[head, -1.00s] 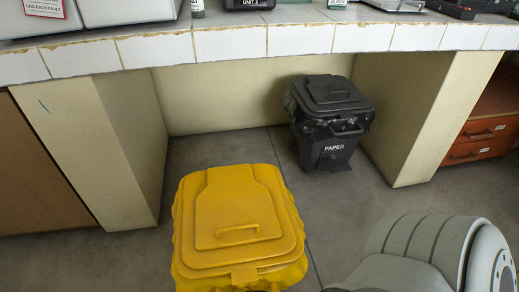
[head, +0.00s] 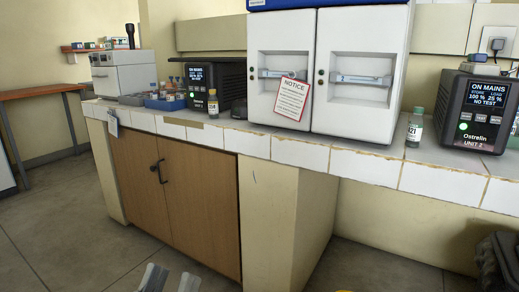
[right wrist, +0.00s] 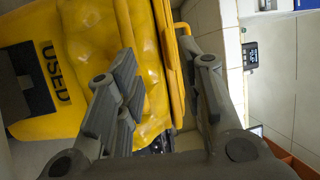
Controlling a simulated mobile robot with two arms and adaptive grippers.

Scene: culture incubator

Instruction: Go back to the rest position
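Beyond the fingers is the yellow bin (right wrist: 72,30), marked "USED". I cannot tell whether the fingers touch the bin. My right gripper is not in the head view.
A white-tiled bench (head: 365,165) crosses the head view, carrying a white two-door incubator (head: 362,95) with a notice, two dark power units, small bottles and a blue rack (head: 165,103). A wooden cupboard (head: 205,200) stands below. Floor (head: 60,240) at left is clear.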

